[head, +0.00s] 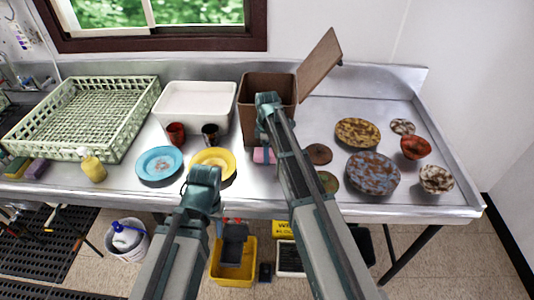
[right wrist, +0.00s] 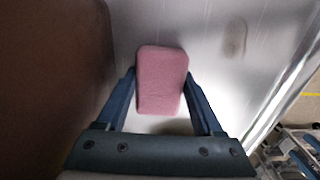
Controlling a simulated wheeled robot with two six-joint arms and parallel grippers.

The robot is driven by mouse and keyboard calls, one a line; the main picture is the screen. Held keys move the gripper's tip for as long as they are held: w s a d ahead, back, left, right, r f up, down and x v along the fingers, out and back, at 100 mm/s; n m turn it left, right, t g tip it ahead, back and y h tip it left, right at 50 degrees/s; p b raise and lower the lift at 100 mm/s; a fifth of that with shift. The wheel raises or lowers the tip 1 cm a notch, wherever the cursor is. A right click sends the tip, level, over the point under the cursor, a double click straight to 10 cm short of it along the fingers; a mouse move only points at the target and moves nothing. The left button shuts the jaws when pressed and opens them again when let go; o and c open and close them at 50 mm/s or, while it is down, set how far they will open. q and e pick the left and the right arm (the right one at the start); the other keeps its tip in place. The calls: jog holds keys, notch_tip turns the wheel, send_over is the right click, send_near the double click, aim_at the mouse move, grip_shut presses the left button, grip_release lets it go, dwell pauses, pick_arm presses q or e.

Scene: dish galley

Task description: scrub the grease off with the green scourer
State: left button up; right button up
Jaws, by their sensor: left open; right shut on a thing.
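My right gripper (right wrist: 160,78) is shut on a pink sponge (right wrist: 162,82), with a finger on each side of it. The pink sponge also shows in the head view (head: 263,156), low over the steel counter in front of the brown bin. A green and yellow block (head: 15,166), perhaps the green scourer, lies at the counter's far left, beside a purple sponge (head: 37,168). A blue plate (head: 152,172) has a brownish patch in its middle. A yellow plate (head: 222,156) is partly hidden by my left gripper (head: 203,172), which is open and empty.
A green dish rack (head: 60,117), a white tub (head: 196,103) and a brown bin (head: 253,87) stand at the back. Stained plates and bowls (head: 373,173) lie at right. A yellow bottle (head: 92,168) and two cups (head: 176,133) stand near the plates.

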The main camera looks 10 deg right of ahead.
jog(key=shift+r+p, duration=2.6)
jog(key=shift+r, duration=0.2)
notch_tip(320, 180, up, 3)
jog(key=p, duration=0.3)
jog(key=shift+r, duration=0.1)
jog(key=shift+s, duration=0.1)
